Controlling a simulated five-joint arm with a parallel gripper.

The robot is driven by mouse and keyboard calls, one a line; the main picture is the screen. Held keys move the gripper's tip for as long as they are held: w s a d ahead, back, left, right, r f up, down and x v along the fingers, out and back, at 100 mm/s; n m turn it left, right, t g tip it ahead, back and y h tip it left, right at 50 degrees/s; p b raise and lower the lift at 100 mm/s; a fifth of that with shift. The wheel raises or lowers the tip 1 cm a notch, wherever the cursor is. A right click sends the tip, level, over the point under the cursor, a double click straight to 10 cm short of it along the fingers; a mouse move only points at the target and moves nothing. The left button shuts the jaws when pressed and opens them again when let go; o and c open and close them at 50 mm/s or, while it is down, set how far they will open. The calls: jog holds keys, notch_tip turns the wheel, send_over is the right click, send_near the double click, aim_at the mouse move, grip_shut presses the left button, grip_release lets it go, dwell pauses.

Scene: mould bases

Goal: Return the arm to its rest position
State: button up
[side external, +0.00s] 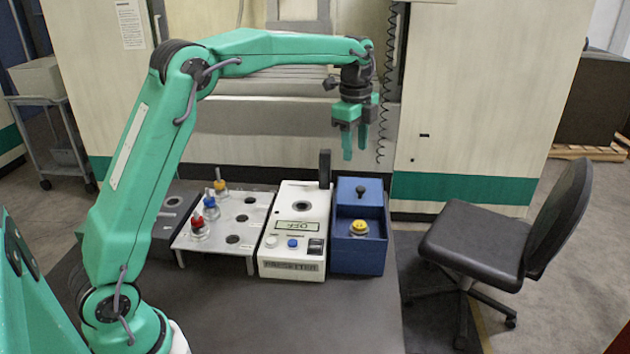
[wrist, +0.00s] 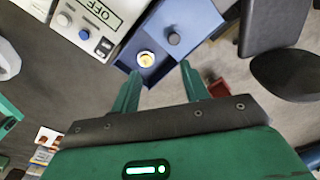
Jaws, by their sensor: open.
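My green arm reaches up and over the table in the side view. My gripper (side external: 356,147) hangs high above the right end of the row of devices, fingers pointing down. Its two fingers are apart with nothing between them. In the wrist view my gripper (wrist: 157,83) also shows spread, empty fingers. Beyond them is the blue box (wrist: 185,30), which also stands on the table in the side view (side external: 360,258). A yellow-topped piece (side external: 358,228) sits in its front recess; it also shows in the wrist view (wrist: 146,59).
The white device reading OFF (side external: 293,245) stands left of the blue box. A grey rack (side external: 222,245) holds pieces with red, blue and yellow tops. A dark box (side external: 172,225) is at its left. The table front (side external: 300,320) is clear. A black chair (side external: 480,240) stands right.

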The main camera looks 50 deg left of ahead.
jog(key=s+d+r+n+t, duration=0.1)
jog(key=s+r+n, duration=0.25)
jog(key=s, duration=0.45)
jog(key=s+d+r+n+t, duration=0.15)
jog(key=s+n, duration=0.25)
jog(key=s, duration=0.4)
jog(key=s+f+n+t, duration=0.1)
jog(key=s+n, duration=0.3)
jog(key=s, duration=0.4)
jog(key=s+f+n+t, duration=0.1)
jog(key=s+f+n, duration=0.3)
jog(key=s, duration=0.3)
jog(key=shift+s+d+f, duration=0.25)
jog(key=shift+s+d, duration=0.1)
jog(key=shift+s, duration=0.05)
